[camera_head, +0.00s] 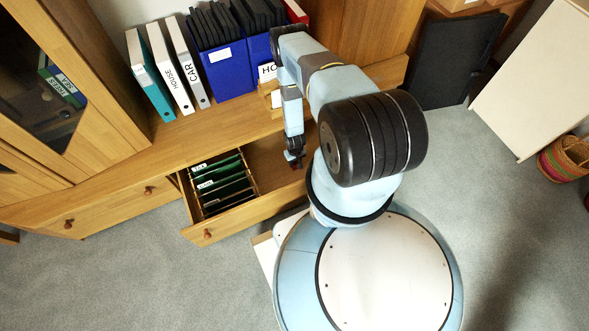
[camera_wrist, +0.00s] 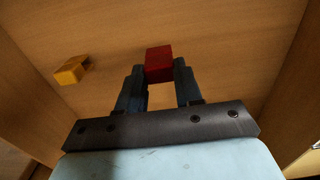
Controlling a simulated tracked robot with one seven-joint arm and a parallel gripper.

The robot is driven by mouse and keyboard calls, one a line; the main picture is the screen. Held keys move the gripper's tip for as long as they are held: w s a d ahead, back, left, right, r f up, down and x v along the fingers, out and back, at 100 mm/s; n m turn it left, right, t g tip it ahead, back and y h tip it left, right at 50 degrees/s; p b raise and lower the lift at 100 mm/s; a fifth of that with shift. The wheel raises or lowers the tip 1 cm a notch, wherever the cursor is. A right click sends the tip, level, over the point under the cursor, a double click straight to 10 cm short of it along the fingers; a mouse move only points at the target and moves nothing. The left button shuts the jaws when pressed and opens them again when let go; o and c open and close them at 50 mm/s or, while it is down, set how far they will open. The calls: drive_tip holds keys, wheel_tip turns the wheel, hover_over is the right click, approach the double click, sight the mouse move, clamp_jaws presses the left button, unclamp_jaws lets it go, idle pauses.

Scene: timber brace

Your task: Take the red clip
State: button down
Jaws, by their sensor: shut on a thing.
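The red clip (camera_wrist: 158,63) shows in the wrist view as a small red block between my two dark fingertips. My gripper (camera_wrist: 160,85) is shut on it, over the brown wooden bottom of the open drawer. I cannot tell whether the clip is lifted clear of the wood. In the head view my gripper (camera_head: 294,160) points down into the right part of the drawer (camera_head: 240,223), and the clip is only a small dark red spot there.
A yellow clip (camera_wrist: 72,70) lies on the drawer bottom, left of my gripper. Green hanging files (camera_head: 222,184) fill the drawer's left part. Wooden drawer walls stand close on both sides. Binders (camera_head: 172,67) and blue file boxes (camera_head: 228,70) stand on the cabinet top.

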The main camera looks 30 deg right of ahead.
sight(295, 163)
drive_tip(key=shift+r, duration=4)
